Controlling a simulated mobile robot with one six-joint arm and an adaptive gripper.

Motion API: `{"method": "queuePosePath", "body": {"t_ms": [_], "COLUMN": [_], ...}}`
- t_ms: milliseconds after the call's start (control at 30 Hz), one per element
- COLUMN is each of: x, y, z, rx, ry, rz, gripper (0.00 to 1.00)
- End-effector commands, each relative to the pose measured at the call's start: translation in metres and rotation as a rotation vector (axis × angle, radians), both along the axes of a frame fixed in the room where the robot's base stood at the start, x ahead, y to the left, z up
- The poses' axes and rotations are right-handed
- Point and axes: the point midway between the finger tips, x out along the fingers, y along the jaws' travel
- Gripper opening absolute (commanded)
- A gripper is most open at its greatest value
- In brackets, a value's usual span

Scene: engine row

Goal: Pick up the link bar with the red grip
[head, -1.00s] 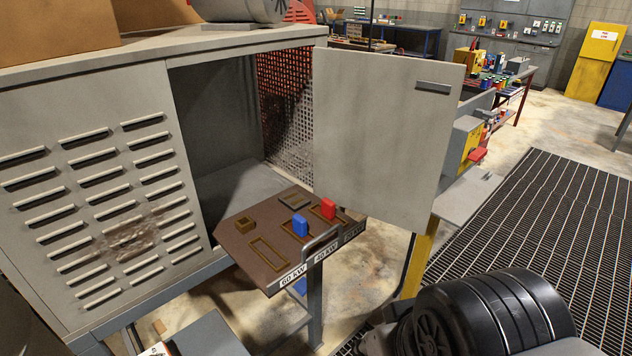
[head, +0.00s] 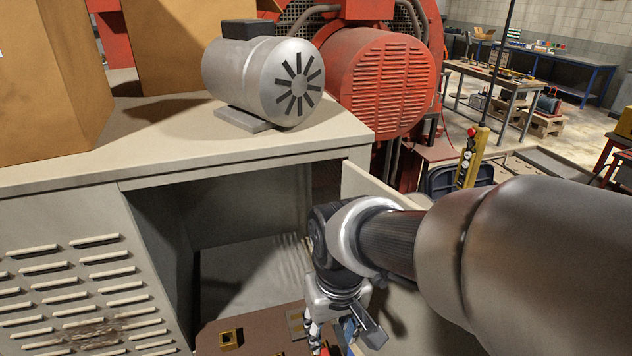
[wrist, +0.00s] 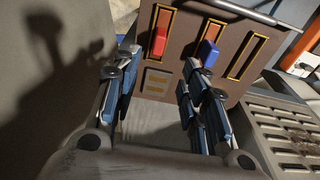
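The red grip (wrist: 158,42) stands up from a copper-coloured bar in a yellow-outlined slot of the brown board (wrist: 228,92) in the wrist view. A blue grip (wrist: 208,52) stands on a similar bar to its right. My gripper (wrist: 160,62) is open and empty, its fingers on either side of the line toward the red grip, pointing at the board. In the head view my gripper (head: 328,322) hangs over the board (head: 262,330) at the bottom edge. A sliver of red (head: 325,350) shows below it; the rest is hidden or out of frame.
The grey cabinet (head: 240,170) stands open behind the board, its door (head: 368,185) partly hidden by my arm. A silver motor (head: 262,78) sits on top. A third slot (wrist: 245,57) looks empty. A metal handle (wrist: 245,12) runs along the board's edge.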

Motion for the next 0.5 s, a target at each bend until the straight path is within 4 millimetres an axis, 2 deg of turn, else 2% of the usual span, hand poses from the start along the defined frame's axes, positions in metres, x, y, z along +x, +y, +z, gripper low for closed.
{"method": "queuePosePath", "body": {"t_ms": [33, 300, 500], "x": [0.000, 0.007, 0.011], "y": [0.000, 0.001, 0.002], "z": [-0.016, -0.073, -0.094], "rx": [-0.002, -0.001, 0.000], "ry": [0.006, 0.005, 0.000], "rz": [0.000, -0.001, -0.001], "gripper": [0.40, 0.40, 0.40]}}
